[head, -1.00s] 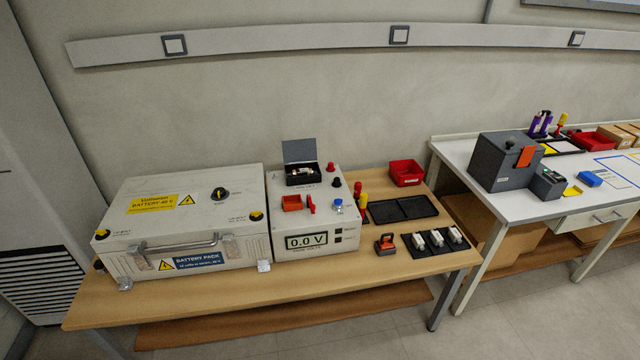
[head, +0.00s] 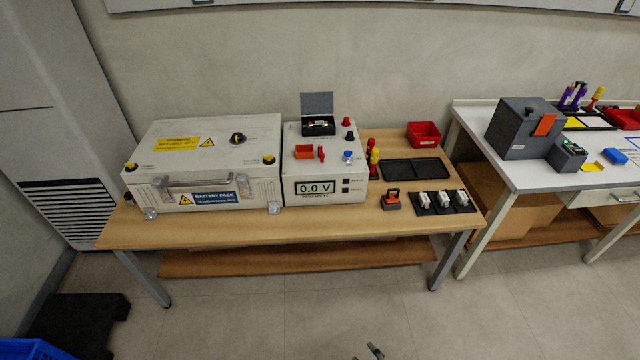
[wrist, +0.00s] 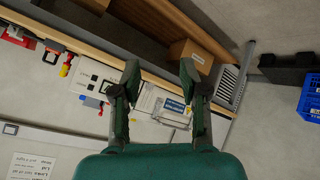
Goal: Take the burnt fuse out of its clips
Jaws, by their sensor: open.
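The fuse (head: 317,122) shows small and pale inside an open black fuse box (head: 319,130) on top of the grey meter unit (head: 330,188). The box's grey lid stands up behind it. The clips and any burn marks are too small to make out. My gripper (wrist: 159,70) is open and empty in the wrist view, with its two green fingers apart. Only its tips show at the bottom edge of the head view (head: 370,351), in front of the table and well away from the fuse. The wrist view shows the bench turned over and far off.
A battery pack (head: 205,150) stands left of the meter unit, whose display reads 0.0 V. A red bin (head: 423,134), a black tray (head: 415,168), an orange-and-black part (head: 391,200) and several white fuses (head: 443,199) are to the right.

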